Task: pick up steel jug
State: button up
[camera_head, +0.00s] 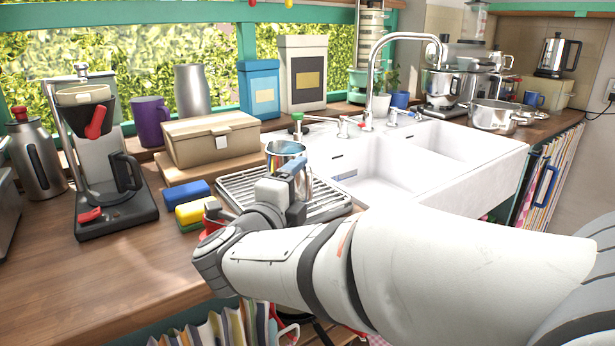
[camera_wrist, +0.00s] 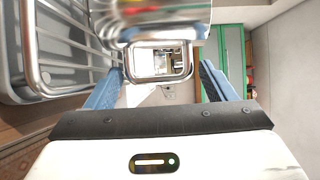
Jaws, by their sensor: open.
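The steel jug (camera_head: 286,150) is a shiny, open-topped vessel at the drying rack, left of the sink. My gripper (camera_head: 293,172) is in front of it and hides its lower part, so I cannot see how its base rests. In the wrist view the jug's shiny body (camera_wrist: 165,18) fills the top, and its squared metal handle (camera_wrist: 187,62) lies between the blue fingers. The fingers are spread, one on each side of the handle. The jaws are open and not closed on it.
The metal drying rack (camera_head: 328,207) surrounds the jug's spot; its wires also show in the wrist view (camera_wrist: 33,60). Blue and yellow sponges (camera_head: 196,212) and a beige box (camera_head: 210,140) stand left. The white sink (camera_head: 480,165) is right. The counter's front left (camera_head: 100,275) is clear.

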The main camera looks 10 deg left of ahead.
jog(key=w, duration=0.2)
jog(key=w+d, duration=0.1)
jog(key=w, duration=0.2)
jog(key=shift+d+f, duration=0.1)
jog(key=shift+c, duration=0.4)
jog(key=c, duration=1)
jog(key=shift+c, duration=0.6)
